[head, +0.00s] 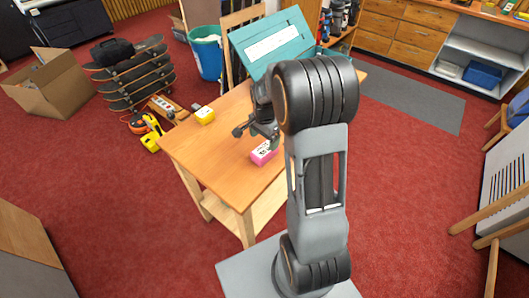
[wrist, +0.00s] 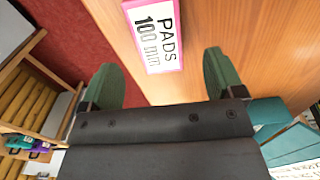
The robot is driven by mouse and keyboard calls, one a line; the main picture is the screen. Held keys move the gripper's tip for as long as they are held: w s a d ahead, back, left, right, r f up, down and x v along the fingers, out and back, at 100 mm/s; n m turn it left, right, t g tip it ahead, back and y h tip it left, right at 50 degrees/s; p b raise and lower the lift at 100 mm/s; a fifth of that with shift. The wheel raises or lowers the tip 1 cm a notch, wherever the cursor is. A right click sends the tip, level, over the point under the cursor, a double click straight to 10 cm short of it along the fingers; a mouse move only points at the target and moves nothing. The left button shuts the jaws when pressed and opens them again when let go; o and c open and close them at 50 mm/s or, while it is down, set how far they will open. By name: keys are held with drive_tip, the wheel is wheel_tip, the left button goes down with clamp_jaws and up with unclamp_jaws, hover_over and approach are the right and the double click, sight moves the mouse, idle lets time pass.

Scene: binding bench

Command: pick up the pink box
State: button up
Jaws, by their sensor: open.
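The pink box (head: 262,154) lies on the wooden bench, close to the bench's front right part, partly hidden behind my arm in the head view. In the wrist view the pink box (wrist: 154,35) shows a white label reading "PADS 100 mm" and is cut off by the top edge. My gripper (wrist: 164,78) is open, with its two green-padded fingers apart and nothing between them. The box appears ahead of the fingertips, between their lines.
A teal case with an open lid (head: 272,42) stands at the back. The bench's front left top is clear. Stacked skateboards (head: 130,73) and a cardboard box (head: 50,83) are on the floor left.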

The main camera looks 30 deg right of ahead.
sight(265, 148)
drive_tip(key=shift+s+f+p, duration=0.1)
drive_tip(key=shift+f+p, duration=0.3)
drive_tip(key=shift+f, duration=3.4)
drive_tip(key=shift+c, duration=0.4)
drive_tip(key=c, duration=1.1)
drive_tip(key=shift+r, duration=0.1)
